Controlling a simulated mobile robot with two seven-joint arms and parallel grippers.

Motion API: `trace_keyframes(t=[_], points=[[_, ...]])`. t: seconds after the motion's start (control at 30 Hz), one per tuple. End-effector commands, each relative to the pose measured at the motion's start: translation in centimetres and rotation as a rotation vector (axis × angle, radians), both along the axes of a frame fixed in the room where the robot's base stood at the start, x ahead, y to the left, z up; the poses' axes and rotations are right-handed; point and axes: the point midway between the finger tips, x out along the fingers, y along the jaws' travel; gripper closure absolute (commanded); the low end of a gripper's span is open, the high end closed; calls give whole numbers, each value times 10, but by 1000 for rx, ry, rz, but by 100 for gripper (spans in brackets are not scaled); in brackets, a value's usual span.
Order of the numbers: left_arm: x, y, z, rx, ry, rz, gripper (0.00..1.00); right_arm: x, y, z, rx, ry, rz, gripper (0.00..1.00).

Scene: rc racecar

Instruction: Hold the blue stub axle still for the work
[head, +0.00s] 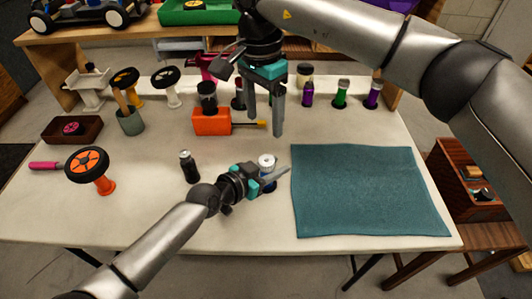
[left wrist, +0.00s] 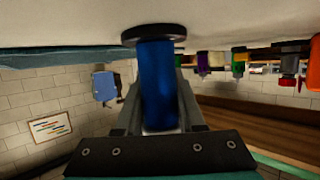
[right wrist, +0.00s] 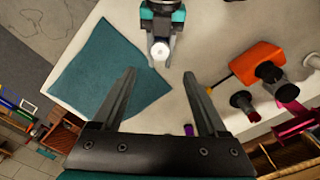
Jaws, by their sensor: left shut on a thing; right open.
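The blue stub axle (left wrist: 157,82) stands upright on the table on a black disc base, between the fingers of my left gripper (head: 272,178). Its pale top (head: 266,160) shows in the head view, left of the teal mat, and also in the right wrist view (right wrist: 160,50). My left gripper is shut on its blue body, with one finger on each side. My right gripper (head: 265,126) is open and empty, pointing down above the table behind the axle. The right wrist view looks between its spread fingers toward the axle and the left gripper.
The teal mat (head: 355,190) lies bare at the right. A dark bottle (head: 188,167) stands left of my left gripper. An orange block with a yellow-tipped rod (head: 211,122) lies behind. An orange-spoked wheel on a stand (head: 88,166) is at left.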

Motion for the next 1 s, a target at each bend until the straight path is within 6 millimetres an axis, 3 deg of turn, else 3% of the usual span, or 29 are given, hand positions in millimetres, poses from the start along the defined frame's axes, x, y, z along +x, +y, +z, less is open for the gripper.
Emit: trace_keyframes(t=[0.13, 0.27, 0.7, 1.0], points=[[0, 0, 0, 0, 0, 0, 100, 1, -5, -2, 29, 1, 39, 24], [0, 0, 0, 0, 0, 0, 100, 1, -6, -17, 30, 5, 44, 24], [0, 0, 0, 0, 0, 0, 100, 1, -5, -99, 28, 3, 41, 24], [0, 0, 0, 0, 0, 0, 100, 2, -5, -118, 29, 1, 41, 24]])
